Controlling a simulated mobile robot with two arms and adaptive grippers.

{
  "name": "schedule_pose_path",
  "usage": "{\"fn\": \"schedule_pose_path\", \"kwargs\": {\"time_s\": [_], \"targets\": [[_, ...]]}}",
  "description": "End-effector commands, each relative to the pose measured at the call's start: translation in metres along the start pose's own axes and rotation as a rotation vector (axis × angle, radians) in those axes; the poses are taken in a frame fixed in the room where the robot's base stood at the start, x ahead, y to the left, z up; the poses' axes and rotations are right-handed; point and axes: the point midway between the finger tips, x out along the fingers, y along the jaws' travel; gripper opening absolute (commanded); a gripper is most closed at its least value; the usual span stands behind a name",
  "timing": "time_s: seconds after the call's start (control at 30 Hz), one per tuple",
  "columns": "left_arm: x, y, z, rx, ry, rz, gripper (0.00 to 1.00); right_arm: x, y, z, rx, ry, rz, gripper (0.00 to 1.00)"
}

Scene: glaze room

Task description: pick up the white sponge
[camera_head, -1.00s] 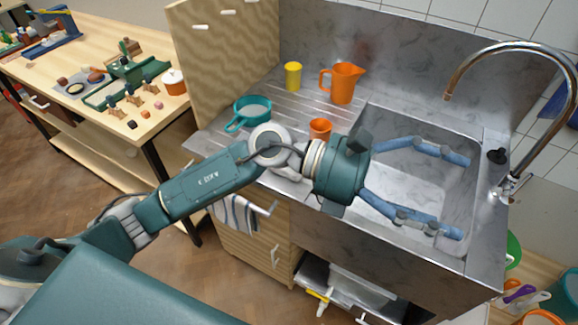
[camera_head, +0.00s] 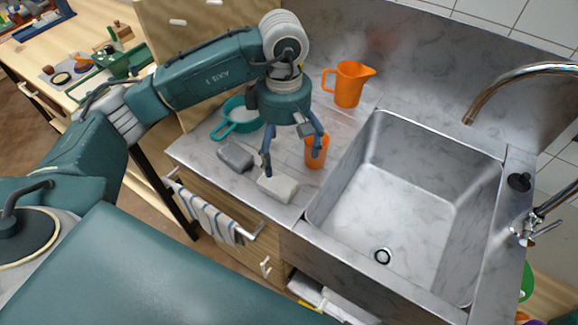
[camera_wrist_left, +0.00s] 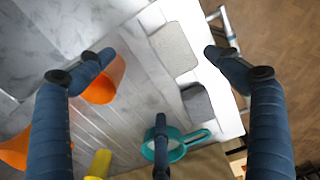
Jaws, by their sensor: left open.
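The white sponge (camera_head: 278,187) lies flat on the metal counter near its front edge, left of the sink. In the left wrist view the white sponge (camera_wrist_left: 173,48) shows between the fingertips, nearer the right-hand one. My left gripper (camera_head: 292,160) points down, open and empty, above the counter just behind the sponge. It also shows in the left wrist view (camera_wrist_left: 158,54) with its fingers spread wide. The exact gap between fingertips and sponge is hard to tell. My right gripper is not in view.
A grey sponge (camera_head: 236,156) lies left of the white one. An orange cup (camera_head: 316,152) stands close to my right-hand finger. A teal pan (camera_head: 238,126) and orange pitcher (camera_head: 349,84) stand behind; a yellow cup (camera_wrist_left: 99,164) shows in the wrist view. The sink (camera_head: 405,215) is empty.

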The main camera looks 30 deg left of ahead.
Motion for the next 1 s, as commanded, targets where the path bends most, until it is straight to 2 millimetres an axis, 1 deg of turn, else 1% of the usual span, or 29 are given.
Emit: {"fn": "schedule_pose_path", "kwargs": {"time_s": [0.07,0.13,0.17,0.33,0.4,0.47,0.57,0.67,0.77,0.8,0.9,1.0], "targets": [[0.002,-0.001,-0.003,-0.001,0.007,-0.003,0.91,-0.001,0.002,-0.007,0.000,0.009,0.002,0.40],[0.008,-0.001,-0.004,-0.002,0.010,-0.005,0.91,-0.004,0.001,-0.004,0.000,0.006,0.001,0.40],[0.012,-0.002,-0.004,-0.002,0.010,-0.007,0.91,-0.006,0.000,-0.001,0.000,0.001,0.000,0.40],[0.040,-0.002,-0.004,-0.003,0.009,-0.007,0.91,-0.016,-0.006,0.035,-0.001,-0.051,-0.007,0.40],[0.048,-0.002,-0.004,-0.001,0.008,-0.004,0.91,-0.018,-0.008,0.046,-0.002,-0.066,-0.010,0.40],[0.052,-0.002,-0.004,-0.001,0.008,-0.003,0.91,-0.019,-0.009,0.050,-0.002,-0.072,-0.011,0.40],[0.058,-0.003,-0.004,-0.002,0.007,-0.004,0.91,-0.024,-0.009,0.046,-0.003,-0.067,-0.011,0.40],[0.069,-0.007,-0.007,-0.003,0.008,-0.008,0.91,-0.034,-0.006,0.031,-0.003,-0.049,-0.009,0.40],[0.084,-0.010,-0.009,-0.002,0.008,-0.007,0.91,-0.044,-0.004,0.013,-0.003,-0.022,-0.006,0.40],[0.091,-0.009,-0.009,-0.003,0.007,-0.007,0.91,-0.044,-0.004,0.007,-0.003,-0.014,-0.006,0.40],[0.102,-0.009,-0.009,-0.002,0.007,-0.004,0.91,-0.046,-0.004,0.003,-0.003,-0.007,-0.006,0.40],[0.107,-0.008,-0.009,-0.001,0.006,-0.002,0.91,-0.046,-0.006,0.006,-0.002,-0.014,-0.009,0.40]]}}
